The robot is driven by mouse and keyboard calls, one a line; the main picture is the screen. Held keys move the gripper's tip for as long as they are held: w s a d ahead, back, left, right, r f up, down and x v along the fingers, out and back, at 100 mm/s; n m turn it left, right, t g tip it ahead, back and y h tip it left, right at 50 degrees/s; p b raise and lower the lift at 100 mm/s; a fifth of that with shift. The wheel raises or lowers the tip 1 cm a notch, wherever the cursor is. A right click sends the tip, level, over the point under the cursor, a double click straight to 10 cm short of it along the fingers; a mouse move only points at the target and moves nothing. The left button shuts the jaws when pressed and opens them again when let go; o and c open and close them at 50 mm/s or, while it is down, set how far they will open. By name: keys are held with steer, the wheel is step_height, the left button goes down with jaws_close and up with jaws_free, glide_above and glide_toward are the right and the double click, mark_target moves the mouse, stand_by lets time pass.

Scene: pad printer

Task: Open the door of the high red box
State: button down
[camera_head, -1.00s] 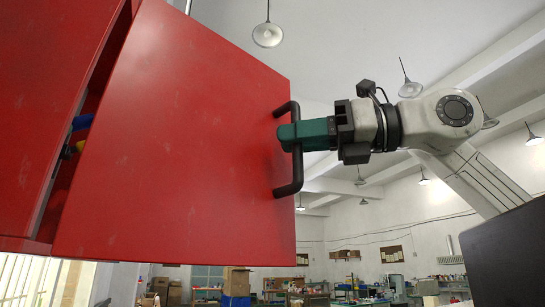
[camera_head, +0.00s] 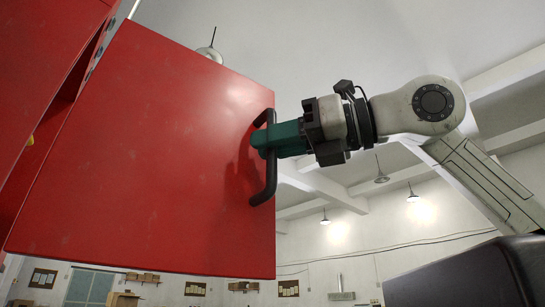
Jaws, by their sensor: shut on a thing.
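The high red box (camera_head: 42,75) is at the left edge of the view. Its red door (camera_head: 150,150) stands swung out from the box and fills the left and middle of the view. A black bar handle (camera_head: 267,188) runs upright near the door's right edge. My gripper (camera_head: 264,139), with green fingers, comes from the right and is shut on the middle of the handle. The fingertips partly hide the handle there. A dark gap shows between the box and the door's hinge side, with a small yellow thing (camera_head: 30,140) inside.
A ceiling lamp (camera_head: 210,52) hangs behind the door's top edge. Far below are a wall with notice boards (camera_head: 195,289), a bluish door (camera_head: 88,288) and cardboard boxes (camera_head: 123,299). The space right of the door around my arm is open.

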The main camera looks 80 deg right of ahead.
steer(key=shift+w+a, duration=0.1)
steer(key=shift+a, duration=0.15)
steer(key=c, duration=1.2)
jaws_free()
steer(key=shift+w+a, duration=0.1)
steer(key=shift+o, duration=0.2)
steer(key=s+a, duration=0.1)
steer(key=s, duration=0.9)
steer(key=shift+s+a+b, duration=0.35)
steer(key=shift+b, duration=0.1)
